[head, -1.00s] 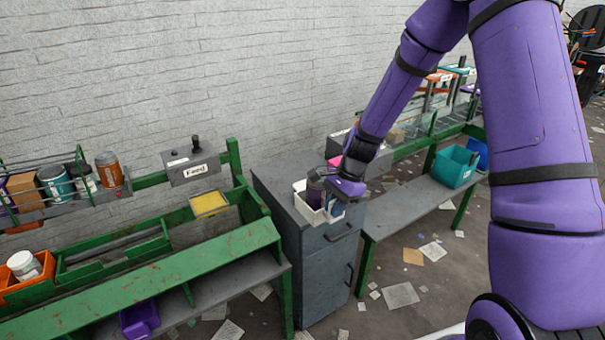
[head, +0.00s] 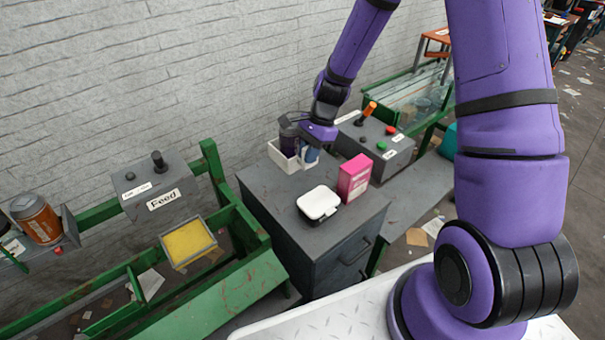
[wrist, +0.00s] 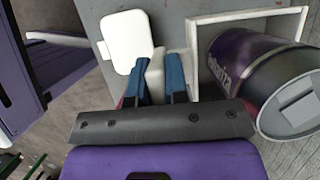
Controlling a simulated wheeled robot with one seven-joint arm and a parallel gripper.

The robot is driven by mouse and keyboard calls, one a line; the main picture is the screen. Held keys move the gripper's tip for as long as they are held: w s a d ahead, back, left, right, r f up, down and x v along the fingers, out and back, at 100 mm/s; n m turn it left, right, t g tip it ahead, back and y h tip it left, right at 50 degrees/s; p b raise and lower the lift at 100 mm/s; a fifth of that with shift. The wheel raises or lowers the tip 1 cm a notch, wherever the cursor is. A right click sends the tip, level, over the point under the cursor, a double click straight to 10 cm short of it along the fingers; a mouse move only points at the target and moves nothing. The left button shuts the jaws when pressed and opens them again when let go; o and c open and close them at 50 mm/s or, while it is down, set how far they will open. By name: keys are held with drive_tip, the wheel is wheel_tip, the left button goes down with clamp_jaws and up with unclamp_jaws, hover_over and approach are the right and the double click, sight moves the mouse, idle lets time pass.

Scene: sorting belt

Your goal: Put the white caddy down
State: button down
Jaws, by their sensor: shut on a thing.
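The white caddy (head: 285,162) is at the back of the grey cabinet's top (head: 272,190), near the wall. My gripper (head: 308,150) is at its right side. In the wrist view, the blue-padded fingers (wrist: 160,82) are closed on a white part of the caddy, whose rim (wrist: 250,14) frames the space to the right. A dark purple canister (head: 289,138) stands in the caddy; it also shows large in the wrist view (wrist: 250,72). The caddy's underside is hidden, so I cannot tell whether it touches the cabinet top.
A black box with a white lid (head: 318,203) and a pink box (head: 354,178) stand on the cabinet in front of the caddy. A control box (head: 375,145) with an orange-topped lever is to the right. A yellow sponge-like block (head: 187,242) is at left. The cabinet's left top is clear.

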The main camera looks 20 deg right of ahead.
drive_tip(key=shift+w+f, duration=0.15)
drive_tip(key=shift+f, duration=4.85)
drive_tip(key=c, duration=1.4)
unclamp_jaws()
drive_tip(key=shift+f, duration=0.1)
